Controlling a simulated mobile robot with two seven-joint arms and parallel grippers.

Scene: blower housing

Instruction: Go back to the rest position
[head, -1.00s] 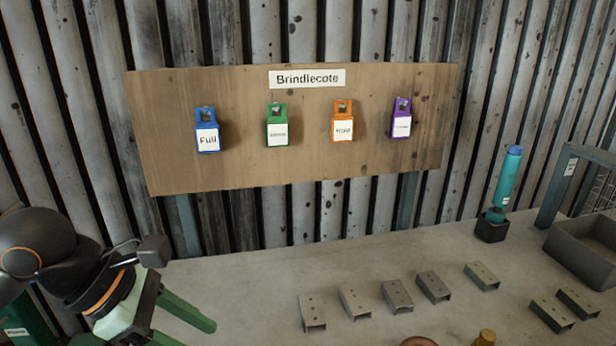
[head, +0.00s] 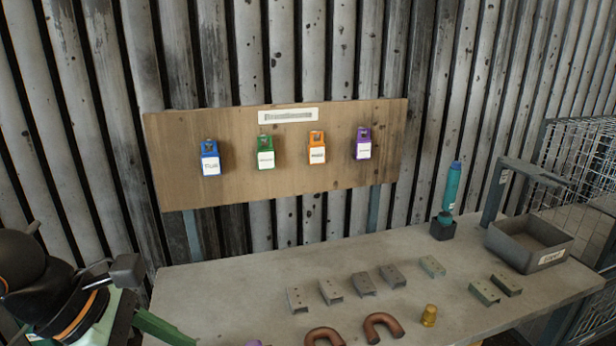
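My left arm shows at the lower left in the head view, with its gripper (head: 160,328) near the left end of the table (head: 215,290). One green finger reaches in over the table's front left; the rest of the gripper is cut off or hidden, so I cannot tell whether it is open. I see nothing held in it. My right gripper is not in view.
A wooden board (head: 235,185) carries blue, green, orange and purple padlock-shaped tags. On the table are several metal brackets (head: 364,284), copper bends (head: 383,326), a brass piece (head: 429,316), a teal bottle-like tool (head: 452,187) in a holder and a grey bin (head: 530,243).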

